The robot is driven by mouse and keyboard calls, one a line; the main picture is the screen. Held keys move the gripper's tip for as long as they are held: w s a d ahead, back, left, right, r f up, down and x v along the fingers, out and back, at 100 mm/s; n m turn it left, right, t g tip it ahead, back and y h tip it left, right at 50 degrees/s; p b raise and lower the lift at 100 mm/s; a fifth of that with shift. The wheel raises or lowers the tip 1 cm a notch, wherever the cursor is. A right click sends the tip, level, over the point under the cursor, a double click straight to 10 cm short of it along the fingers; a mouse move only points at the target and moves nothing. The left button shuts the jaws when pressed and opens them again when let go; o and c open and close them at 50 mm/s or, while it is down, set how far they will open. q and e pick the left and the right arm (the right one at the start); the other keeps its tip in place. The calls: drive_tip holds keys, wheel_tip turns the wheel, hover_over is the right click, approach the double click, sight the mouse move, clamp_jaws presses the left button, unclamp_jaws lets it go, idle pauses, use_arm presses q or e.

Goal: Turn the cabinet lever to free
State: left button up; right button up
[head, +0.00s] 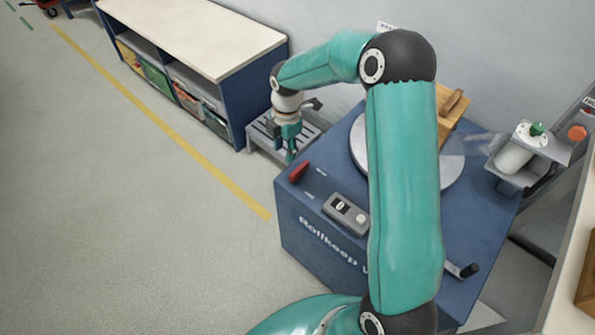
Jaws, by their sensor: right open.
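The blue cabinet (318,240), lettered "Rollkeep", stands right of centre in the head view. A small red lever (298,171) lies at the left corner of its top. Small pale labels (321,170) sit near the lever but are too small to read. My right gripper (291,153) is open and points down just behind the lever in the picture, apart from it, near the cabinet's back left corner. I cannot tell its exact height. My right arm hides much of the cabinet's top. My left gripper is not in view.
A round grey plate (358,145) and a grey control box (345,212) are on the cabinet. A black crank handle (468,270) sticks out at right. A grey slatted stand (262,143) and a shelf unit (215,35) stand behind.

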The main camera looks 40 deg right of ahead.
sight(296, 170)
drive_tip(key=d+r+n, duration=0.2)
drive_tip(key=d+r, duration=0.1)
drive_tip(key=d, duration=0.1)
drive_tip(key=shift+h, duration=0.4)
drive_tip(key=f, duration=1.6)
drive_tip(key=shift+s+a+f, duration=0.1)
drive_tip(key=shift+s, duration=0.1)
clamp_jaws()
